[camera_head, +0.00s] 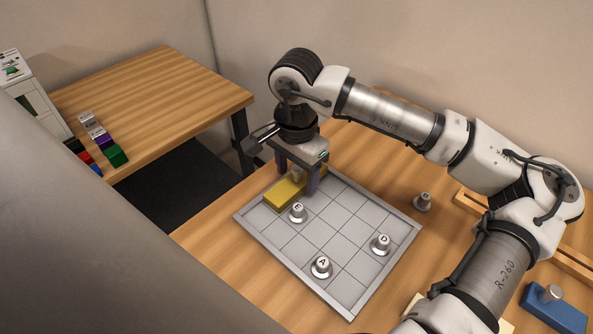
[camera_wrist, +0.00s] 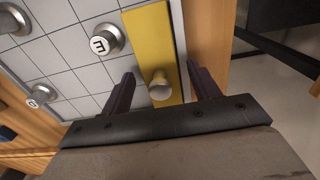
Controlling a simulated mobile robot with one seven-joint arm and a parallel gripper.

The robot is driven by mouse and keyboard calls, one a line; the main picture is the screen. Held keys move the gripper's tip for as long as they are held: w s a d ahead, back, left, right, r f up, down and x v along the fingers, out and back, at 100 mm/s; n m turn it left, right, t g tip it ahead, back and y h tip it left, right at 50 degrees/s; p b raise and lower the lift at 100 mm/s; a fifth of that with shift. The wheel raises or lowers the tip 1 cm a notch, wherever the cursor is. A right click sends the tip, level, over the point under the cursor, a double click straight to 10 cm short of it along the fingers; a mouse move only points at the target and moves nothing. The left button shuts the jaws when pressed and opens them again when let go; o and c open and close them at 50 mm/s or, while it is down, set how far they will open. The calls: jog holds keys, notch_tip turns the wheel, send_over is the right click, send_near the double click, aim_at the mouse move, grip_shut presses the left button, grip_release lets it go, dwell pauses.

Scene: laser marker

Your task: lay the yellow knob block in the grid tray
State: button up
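The yellow knob block (camera_head: 283,197) lies flat in the grid tray (camera_head: 276,255), along its far-left edge in the head view. In the wrist view the yellow block (camera_wrist: 149,35) lies just inside the tray's rim, with its round metal knob (camera_wrist: 160,88) facing up. My gripper (camera_head: 297,181) is over the block with its fingers pointing down. In the wrist view my gripper (camera_wrist: 162,72) is open, with one finger on each side of the knob and a visible gap on both sides. My gripper partly hides the block in the head view.
Lettered metal knobs E (camera_head: 298,212), A (camera_head: 321,267) and D (camera_head: 381,243) stand in the tray; another knob (camera_head: 423,201) stands on the table to its right. A blue knob block (camera_head: 553,312) lies at lower right. Several small coloured blocks (camera_head: 104,140) sit on the other table.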

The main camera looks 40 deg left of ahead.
aim_at(296, 168)
notch_tip(296, 168, up, 12)
jog(key=shift+r+b, duration=0.15)
jog(key=shift+b, duration=0.2)
dwell(0.8)
